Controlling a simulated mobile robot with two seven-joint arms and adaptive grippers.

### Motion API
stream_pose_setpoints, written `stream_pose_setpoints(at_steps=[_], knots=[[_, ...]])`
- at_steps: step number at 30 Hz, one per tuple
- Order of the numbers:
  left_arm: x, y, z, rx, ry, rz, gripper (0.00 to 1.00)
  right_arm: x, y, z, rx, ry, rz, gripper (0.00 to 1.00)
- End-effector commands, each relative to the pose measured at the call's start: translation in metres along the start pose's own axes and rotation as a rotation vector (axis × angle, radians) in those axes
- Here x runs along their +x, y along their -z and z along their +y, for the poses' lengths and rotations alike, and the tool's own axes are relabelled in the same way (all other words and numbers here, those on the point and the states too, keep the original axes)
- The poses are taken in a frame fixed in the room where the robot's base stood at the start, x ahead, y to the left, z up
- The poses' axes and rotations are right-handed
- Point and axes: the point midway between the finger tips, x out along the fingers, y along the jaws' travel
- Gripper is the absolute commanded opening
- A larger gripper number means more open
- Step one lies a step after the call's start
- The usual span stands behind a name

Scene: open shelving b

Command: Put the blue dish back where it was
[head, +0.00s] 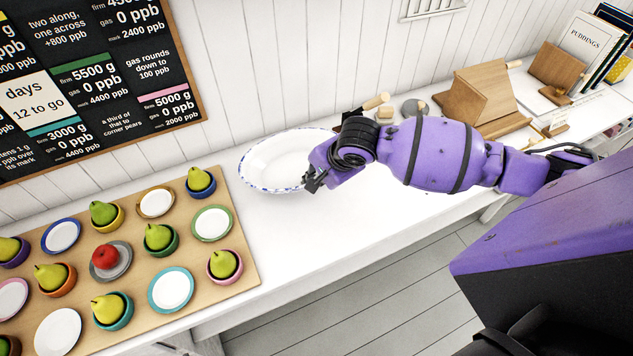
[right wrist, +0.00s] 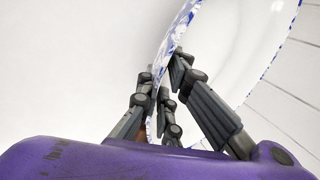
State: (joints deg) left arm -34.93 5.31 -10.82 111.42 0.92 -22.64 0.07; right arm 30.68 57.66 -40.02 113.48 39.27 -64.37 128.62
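A large white dish with a blue-speckled rim (head: 262,160) is on the white counter by the wall, right of the wooden board; it also shows in the right wrist view (right wrist: 225,45). My right gripper (head: 311,183) is at its near right rim. In the right wrist view its fingers (right wrist: 160,85) lie on both sides of the rim and look closed on it. I cannot tell whether the dish is lifted. A small blue-rimmed plate (head: 61,236) and a blue bowl holding a pear (head: 200,182) are on the board. My left gripper is not in view.
The wooden board (head: 205,265) carries several small coloured plates and bowls, pears and a red apple (head: 105,257). A chalkboard (head: 90,75) hangs behind. Wooden stands (head: 475,95) and books (head: 585,45) are at right. The counter front (head: 300,235) is clear.

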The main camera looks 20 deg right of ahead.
Motion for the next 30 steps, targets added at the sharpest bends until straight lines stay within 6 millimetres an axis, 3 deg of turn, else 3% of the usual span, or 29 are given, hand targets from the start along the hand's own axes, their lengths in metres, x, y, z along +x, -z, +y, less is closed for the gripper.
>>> stream_pose_setpoints(at_steps=[7, 13, 25, 27, 30], knots=[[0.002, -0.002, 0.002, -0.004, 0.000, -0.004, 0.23, 0.014, 0.006, -0.005, 0.000, 0.006, 0.000, 0.00], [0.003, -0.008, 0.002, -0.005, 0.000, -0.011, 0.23, 0.039, 0.006, 0.008, -0.002, 0.006, -0.001, 0.00], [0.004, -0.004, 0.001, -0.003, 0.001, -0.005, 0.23, 0.043, 0.006, 0.009, 0.000, 0.009, -0.002, 0.00], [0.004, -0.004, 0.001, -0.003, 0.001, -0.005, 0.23, 0.043, 0.007, 0.011, -0.001, 0.004, 0.000, 0.14], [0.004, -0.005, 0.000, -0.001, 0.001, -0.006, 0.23, 0.043, 0.007, 0.011, -0.001, 0.004, 0.000, 0.24]])
